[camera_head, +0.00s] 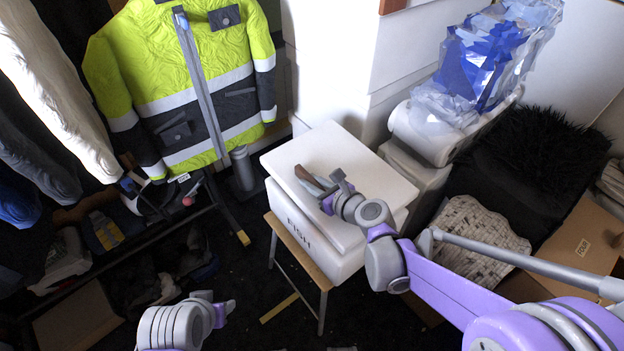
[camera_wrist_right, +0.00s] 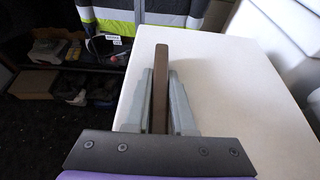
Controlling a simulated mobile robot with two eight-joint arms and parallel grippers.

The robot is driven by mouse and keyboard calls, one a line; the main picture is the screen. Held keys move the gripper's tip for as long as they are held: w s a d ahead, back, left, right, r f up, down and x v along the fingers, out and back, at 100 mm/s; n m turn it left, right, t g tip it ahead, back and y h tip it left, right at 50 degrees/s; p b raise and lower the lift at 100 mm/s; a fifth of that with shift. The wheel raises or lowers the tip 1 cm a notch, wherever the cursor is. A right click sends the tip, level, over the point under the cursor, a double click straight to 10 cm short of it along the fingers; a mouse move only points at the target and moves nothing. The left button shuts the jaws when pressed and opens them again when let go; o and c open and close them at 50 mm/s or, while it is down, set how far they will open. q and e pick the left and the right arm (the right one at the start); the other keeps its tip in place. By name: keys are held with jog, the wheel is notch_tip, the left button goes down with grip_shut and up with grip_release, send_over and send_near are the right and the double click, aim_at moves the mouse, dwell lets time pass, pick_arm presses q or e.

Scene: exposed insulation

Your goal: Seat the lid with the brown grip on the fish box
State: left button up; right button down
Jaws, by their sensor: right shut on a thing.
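The white lid (camera_head: 325,155) lies over the top of the white fish box (camera_head: 325,258), which has "FISH" on its front side. The lid's brown grip (camera_head: 304,174) stands up from the lid and also shows in the right wrist view (camera_wrist_right: 161,62). My right gripper (camera_head: 322,185) is shut on the brown grip, one finger on each side. The lid covers the box opening; I cannot tell whether its rim is fully down all round. My left gripper (camera_head: 222,310) is low at the front left, away from the box; its jaws are too unclear to read.
The box stands on a small wooden-topped stool (camera_head: 290,240). A hi-vis jacket (camera_head: 185,85) hangs behind on the left, near a shelf of gear. White containers (camera_head: 415,165), a black furry item (camera_head: 540,145) and a cardboard box (camera_head: 575,240) crowd the right.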

pick_arm(q)
jog(key=shift+w+f+b, duration=0.15)
jog(key=shift+f+b, duration=0.9)
jog(key=shift+f, duration=0.35)
jog(key=shift+w+f+b, duration=0.1)
jog(key=shift+f+b, duration=0.9)
jog(key=shift+f, duration=0.4)
pick_arm(e)
jog(key=shift+f, duration=3.2)
jog(key=c, duration=0.7)
grip_release()
pick_arm(q)
jog(key=shift+r, duration=0.1)
pick_arm(e)
jog(key=shift+r, duration=0.1)
jog(key=p+v, duration=0.2)
jog(key=v, duration=0.8)
jog(key=shift+w, duration=0.1)
jog(key=shift+s+d+r, duration=0.1)
jog(key=shift+s+d, duration=0.15)
jog(key=shift+s, duration=0.15)
pick_arm(q)
notch_tip(320, 180, up, 3)
jog(key=shift+s+f, duration=0.1)
jog(key=shift+s, duration=0.05)
jog(key=shift+s, duration=0.1)
